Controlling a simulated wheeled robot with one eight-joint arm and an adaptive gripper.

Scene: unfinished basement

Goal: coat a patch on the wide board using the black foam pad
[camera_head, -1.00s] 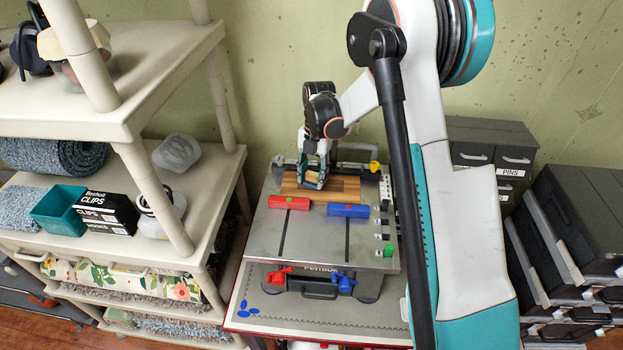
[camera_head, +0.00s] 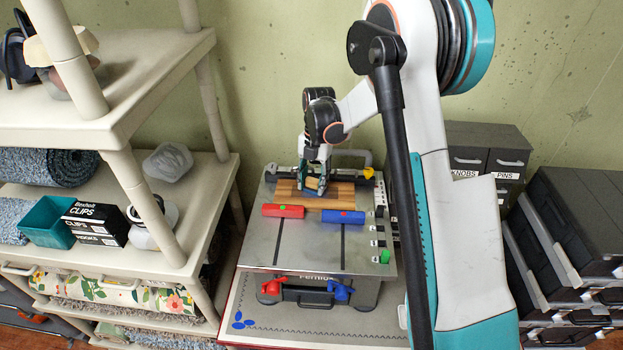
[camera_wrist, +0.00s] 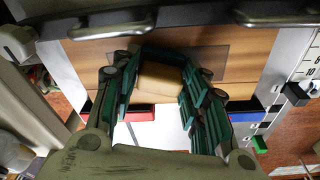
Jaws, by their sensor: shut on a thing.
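The wide board (camera_head: 350,202) is a brown wooden plank lying flat across the far end of the metal-topped workbench; it also shows in the wrist view (camera_wrist: 255,52). A darker rectangular patch (camera_wrist: 208,58) lies on its surface, on both sides of my gripper. My gripper (camera_head: 316,188) points down over the board. In the wrist view its green-sided fingers (camera_wrist: 160,88) are shut on a tan block (camera_wrist: 160,80), which looks like the handle of the foam pad. A dark edge shows at the block's far side. Its underside is hidden, so contact with the board is unclear.
A red bar (camera_head: 283,211) and a blue bar (camera_head: 343,217) lie at the board's near edge. A dark rail (camera_head: 345,173) runs behind it. The bench's near metal top (camera_head: 310,250) is mostly clear. Shelves (camera_head: 150,75) stand left, drawer units (camera_head: 575,220) right.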

